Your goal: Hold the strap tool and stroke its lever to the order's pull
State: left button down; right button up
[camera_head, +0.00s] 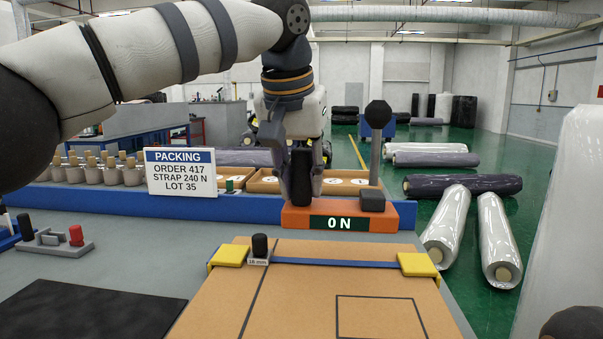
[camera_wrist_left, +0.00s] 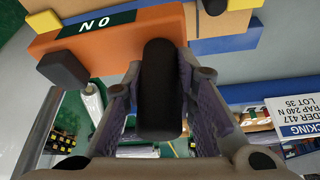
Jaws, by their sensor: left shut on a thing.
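The orange strap tool (camera_head: 295,218) stands behind the carton, and its display (camera_head: 338,223) reads 0 N. Its grey lever (camera_head: 376,155) stands upright at the tool's right, topped by a dark knob. A dark block (camera_head: 372,200) sits on the tool's right part. My left gripper (camera_head: 301,180) comes down from above and is shut on the tool's black upright grip (camera_wrist_left: 160,90), with a finger on each side in the left wrist view. The tool's orange body (camera_wrist_left: 110,45) appears upside down there. A blue strap (camera_head: 335,263) crosses the carton. My right gripper is not seen.
The carton (camera_head: 300,300) has yellow corner pieces (camera_head: 418,264) and a black-knobbed 16 mm piece (camera_head: 260,247). A packing sign (camera_head: 180,172) reads order 417, strap 240 N, lot 35. A small fixture (camera_head: 50,243) and black mat (camera_head: 90,310) lie left. Wrapped rolls (camera_head: 498,240) lie right.

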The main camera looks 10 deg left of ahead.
aim_at(302, 228)
pick_arm(q)
jog(key=shift+f, duration=1.05)
jog(key=shift+f, duration=0.35)
jog(key=shift+f, duration=1.9)
jog(key=shift+s+f, duration=0.1)
jog(key=shift+f, duration=0.55)
dwell(1.2)
